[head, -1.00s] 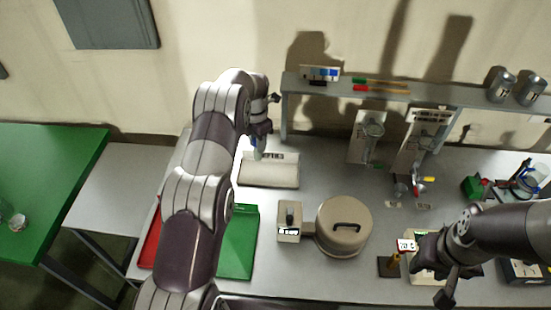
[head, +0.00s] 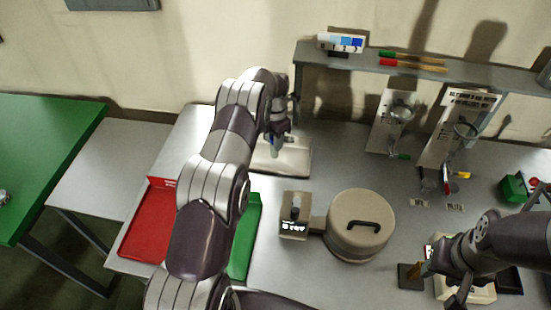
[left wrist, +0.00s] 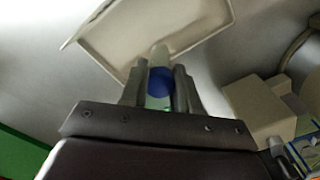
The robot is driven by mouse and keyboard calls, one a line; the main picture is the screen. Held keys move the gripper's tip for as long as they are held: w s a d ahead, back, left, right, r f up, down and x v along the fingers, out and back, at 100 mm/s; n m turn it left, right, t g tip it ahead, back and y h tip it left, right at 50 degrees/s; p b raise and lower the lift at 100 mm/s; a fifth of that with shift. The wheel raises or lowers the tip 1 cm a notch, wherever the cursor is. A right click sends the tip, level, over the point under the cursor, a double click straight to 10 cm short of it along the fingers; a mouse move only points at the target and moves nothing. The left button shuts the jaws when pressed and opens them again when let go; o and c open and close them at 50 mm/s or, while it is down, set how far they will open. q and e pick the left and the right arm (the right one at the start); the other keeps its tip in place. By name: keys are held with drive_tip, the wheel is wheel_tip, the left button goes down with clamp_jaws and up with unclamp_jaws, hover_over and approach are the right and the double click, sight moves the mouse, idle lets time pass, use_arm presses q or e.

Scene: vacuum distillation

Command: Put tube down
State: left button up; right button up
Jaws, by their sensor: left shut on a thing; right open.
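My left gripper (left wrist: 160,95) is shut on a tube (left wrist: 158,62), a pale greenish tube with a blue patch. In the head view the left gripper (head: 274,140) holds the tube (head: 274,148) over the cream tray (head: 295,158). The tray also shows beyond the fingers in the left wrist view (left wrist: 120,25). I cannot tell whether the tube touches the tray. My right gripper (head: 440,272) is at the lower right, open, by a small brown stand; its fingertips are partly hidden.
A beige lidded pot-like device (head: 360,225) with a control box (head: 294,222) stands at mid-table. A red tray (head: 150,220) and a green tray (head: 245,235) lie at the left, partly behind my arm. A shelf (head: 420,70) with glassware boards runs along the back.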

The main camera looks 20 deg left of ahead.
sight(274, 157)
use_arm(q)
drive_tip(key=f, duration=0.1)
drive_tip(key=f+p, duration=0.2)
drive_tip(key=shift+s+f, duration=0.3)
drive_tip(key=shift+f, duration=0.05)
drive_tip(key=shift+w+f, duration=0.2)
drive_tip(key=shift+f, duration=0.3)
drive_tip(key=o, duration=1)
drive_tip(key=shift+s, duration=0.1)
drive_tip(key=shift+o, duration=0.2)
